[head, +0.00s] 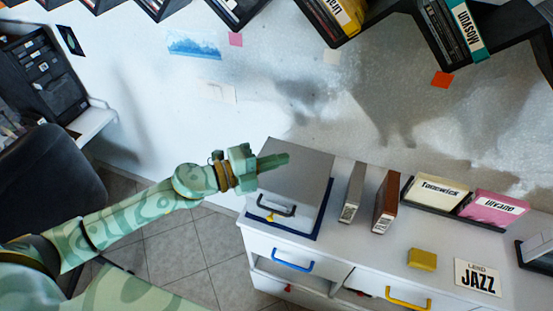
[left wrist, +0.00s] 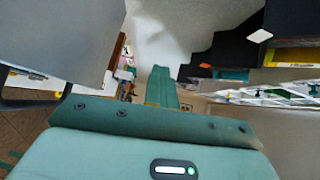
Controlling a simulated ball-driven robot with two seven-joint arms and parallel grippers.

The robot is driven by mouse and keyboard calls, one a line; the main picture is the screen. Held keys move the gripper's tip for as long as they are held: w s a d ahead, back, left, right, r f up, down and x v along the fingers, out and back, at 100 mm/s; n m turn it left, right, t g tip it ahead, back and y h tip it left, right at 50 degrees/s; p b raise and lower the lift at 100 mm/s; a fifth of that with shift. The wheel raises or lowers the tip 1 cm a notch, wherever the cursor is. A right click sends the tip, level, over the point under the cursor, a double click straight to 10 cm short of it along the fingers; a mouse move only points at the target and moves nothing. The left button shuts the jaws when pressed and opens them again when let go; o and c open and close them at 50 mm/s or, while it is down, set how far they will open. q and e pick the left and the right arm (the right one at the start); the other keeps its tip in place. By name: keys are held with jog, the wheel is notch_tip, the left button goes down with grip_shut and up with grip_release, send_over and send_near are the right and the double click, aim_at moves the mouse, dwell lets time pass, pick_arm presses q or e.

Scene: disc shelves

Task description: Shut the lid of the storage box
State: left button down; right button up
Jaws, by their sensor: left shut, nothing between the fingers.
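The storage box's grey lid (head: 302,170) shows at the left end of the white cabinet, with a black handle (head: 276,207) near its front edge. A dark blue edge runs under its front and right side. I cannot tell from this angle how far the lid stands from fully shut. A grey panel (left wrist: 65,40) with a dark bar, apparently the lid, fills the upper left of the left wrist view. My left gripper (head: 286,158) is shut and empty, in front of the lid's upper part in the head view; contact is unclear. My right gripper is not in view.
Two upright cases (head: 352,192) stand right of the box, then trays with cream (head: 437,192) and pink (head: 495,207) sleeves. A yellow block (head: 422,259) and a JAZZ card (head: 478,278) lie in front. Dark shelves (head: 400,15) hang above. A dark chair (head: 50,180) is left.

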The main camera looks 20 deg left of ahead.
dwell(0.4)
pick_arm(q)
jog(key=c, duration=1.8)
grip_release()
jog(key=b+v, duration=0.2)
jog(key=v, duration=1.4)
jog(key=shift+a, duration=0.2)
